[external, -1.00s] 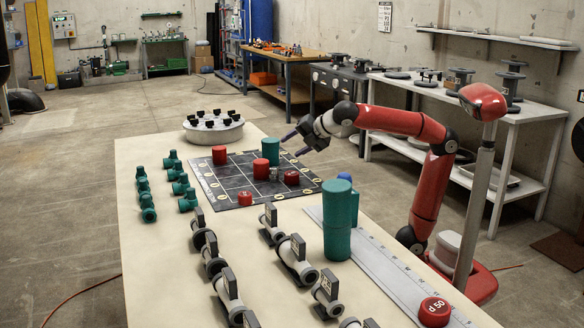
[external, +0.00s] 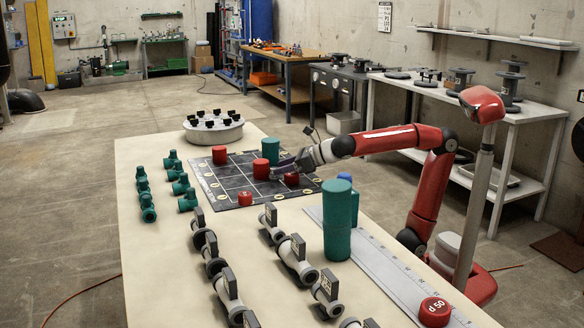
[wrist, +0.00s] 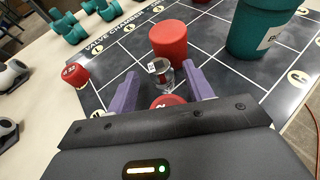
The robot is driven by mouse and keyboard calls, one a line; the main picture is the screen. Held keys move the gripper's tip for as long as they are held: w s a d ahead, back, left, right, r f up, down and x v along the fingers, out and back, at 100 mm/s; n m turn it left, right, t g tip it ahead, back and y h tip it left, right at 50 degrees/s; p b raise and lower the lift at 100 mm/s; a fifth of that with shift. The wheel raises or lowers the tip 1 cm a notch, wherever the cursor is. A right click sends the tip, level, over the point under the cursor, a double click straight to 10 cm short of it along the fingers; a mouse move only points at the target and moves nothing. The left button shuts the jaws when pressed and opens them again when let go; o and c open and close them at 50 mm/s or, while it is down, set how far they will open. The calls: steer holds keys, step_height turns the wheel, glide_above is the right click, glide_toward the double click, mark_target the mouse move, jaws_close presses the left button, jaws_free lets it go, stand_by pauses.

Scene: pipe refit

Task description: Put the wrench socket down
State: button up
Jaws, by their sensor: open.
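A small silver wrench socket (wrist: 161,73) stands on the dark gridded mat (wrist: 110,62) in the wrist view, near the tips of my gripper's purple fingers. My gripper (wrist: 162,84) is open, one finger on each side; I cannot tell whether either touches the socket. A red piece (wrist: 168,102) shows between the fingers, closer to the palm. In the external view my gripper (external: 276,172) is low over the mat (external: 222,183), and the socket is hard to make out behind the fingers.
A tall red cylinder (wrist: 168,40) stands just beyond the socket, with a teal cylinder (wrist: 255,30) to its right. A small red cap (wrist: 75,74) is at the left. A large teal cylinder (external: 337,222) stands nearer the camera. Grey valves (external: 295,262) line the table front.

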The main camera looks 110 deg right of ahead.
steer(key=shift+x, duration=1.1)
steer(key=c, duration=1.1)
jaws_close()
steer(key=shift+r, duration=0.1)
